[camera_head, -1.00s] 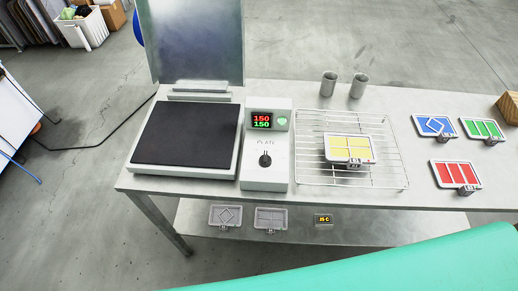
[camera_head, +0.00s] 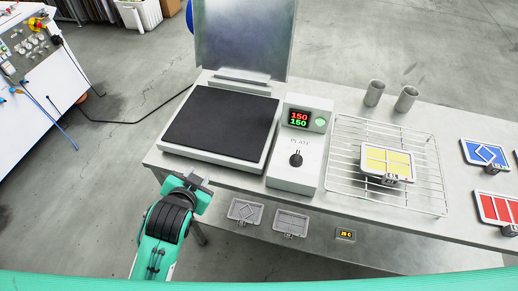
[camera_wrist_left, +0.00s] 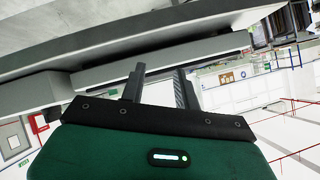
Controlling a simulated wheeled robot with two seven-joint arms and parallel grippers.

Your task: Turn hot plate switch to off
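The hot plate (camera_head: 218,125) has a black top and stands on the left of the metal table. Its grey control box (camera_head: 294,178), marked PLATE, stands just right of it. The switch is a black knob (camera_head: 296,160) on the box's sloping face; its handle points roughly up, away from me. The display (camera_head: 299,119) reads 150 in red over 150 in green. My left gripper (camera_head: 198,182) is in front of the table's near edge, left of the knob and apart from it. In the left wrist view its fingers (camera_wrist_left: 160,88) are spread with nothing between them. My right gripper is not in view.
A wire rack (camera_head: 345,177) with a yellow-patterned tray (camera_head: 387,160) stands right of the box. Two grey cups (camera_head: 375,92) stand behind it. Blue (camera_head: 484,154) and red (camera_head: 494,208) trays lie farther right. Grey trays (camera_head: 245,211) sit on the lower shelf.

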